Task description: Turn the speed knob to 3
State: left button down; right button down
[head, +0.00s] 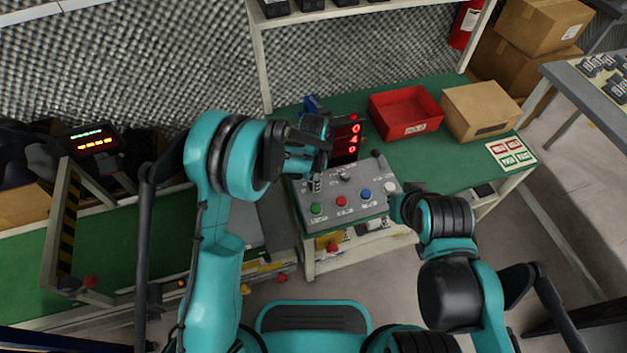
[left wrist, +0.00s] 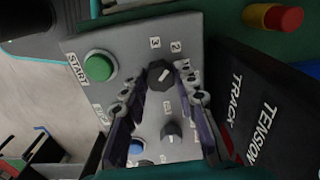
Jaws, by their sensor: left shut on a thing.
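A grey control box (head: 342,213) stands on the green bench, with coloured buttons and dark knobs on its face. In the left wrist view, a dark knob (left wrist: 160,75) sits between the fingertips of my left gripper (left wrist: 160,88). My left gripper (head: 317,182) is shut on this knob, over the box's upper left part. Numbers 3 (left wrist: 155,42) and 2 (left wrist: 176,47) are printed beside the knob; I cannot tell exactly where its pointer aims. A second dark knob (left wrist: 172,132) is close by. My right gripper (head: 398,206) is by the box's right edge; its fingers are not clear.
A green START button (left wrist: 99,66) is beside the held knob. A dark box lettered TRACK and TENSION (left wrist: 262,110) adjoins the panel. Behind are a red digit display (head: 346,142), a red bin (head: 405,112) and a cardboard box (head: 481,110).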

pick_arm(q)
jog(key=n, duration=0.4)
jog(key=shift+n+b, duration=0.4)
jog(key=shift+n, duration=1.8)
jog(key=c, duration=1.2)
grip_release()
jog(key=shift+o, duration=0.2)
jog(key=shift+r, duration=0.1)
notch_tip(320, 180, up, 12)
